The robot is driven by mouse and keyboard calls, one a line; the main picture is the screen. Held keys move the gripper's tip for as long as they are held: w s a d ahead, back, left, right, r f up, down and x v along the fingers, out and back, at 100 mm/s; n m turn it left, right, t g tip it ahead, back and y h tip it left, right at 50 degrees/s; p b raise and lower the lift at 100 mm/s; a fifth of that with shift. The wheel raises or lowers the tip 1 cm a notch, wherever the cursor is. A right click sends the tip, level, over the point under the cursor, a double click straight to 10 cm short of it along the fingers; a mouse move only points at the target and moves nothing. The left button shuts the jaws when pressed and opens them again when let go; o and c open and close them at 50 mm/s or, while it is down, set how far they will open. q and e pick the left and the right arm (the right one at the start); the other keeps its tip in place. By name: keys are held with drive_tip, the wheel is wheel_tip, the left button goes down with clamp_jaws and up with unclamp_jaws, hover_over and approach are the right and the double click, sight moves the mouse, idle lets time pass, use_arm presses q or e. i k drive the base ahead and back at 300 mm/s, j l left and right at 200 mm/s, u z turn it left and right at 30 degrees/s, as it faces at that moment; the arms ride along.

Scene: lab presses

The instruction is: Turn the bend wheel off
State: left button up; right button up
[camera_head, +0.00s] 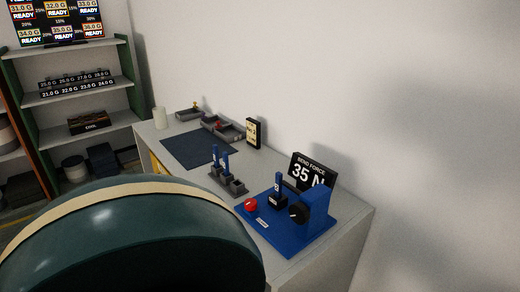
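A blue bend press (318,208) stands on a blue base near the right end of the bench. A black round wheel (298,212) is on the left side of its upright block. A small black holder with an upright blue piece (278,187) stands left of the wheel. A red ball-shaped knob (250,205) sits at the base's left end. A black sign (312,174) behind it reads "BEND FORCE 35 N", its right edge partly hidden by the upright block. Neither of my grippers is in view.
The grey bench (352,222) runs along a white wall. A grey rack (229,180) with blue pieces stands left of the press. Shelves (85,97) stand at left.

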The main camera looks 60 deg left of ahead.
sight(298, 212)
drive_tip(key=i+l+u, duration=0.1)
drive_tip(key=u, duration=0.4)
drive_tip(key=i+l+u, duration=0.15)
drive_tip(key=u, duration=0.35)
drive_tip(key=i+l+u, duration=0.1)
drive_tip(key=l+u, duration=0.15)
drive_tip(key=u, duration=0.2)
drive_tip(key=i+l+u, duration=0.1)
drive_tip(key=l+u, duration=0.3)
drive_tip(key=i+l+u, duration=0.1)
drive_tip(key=l+u, duration=0.75)
drive_tip(key=j, duration=0.1)
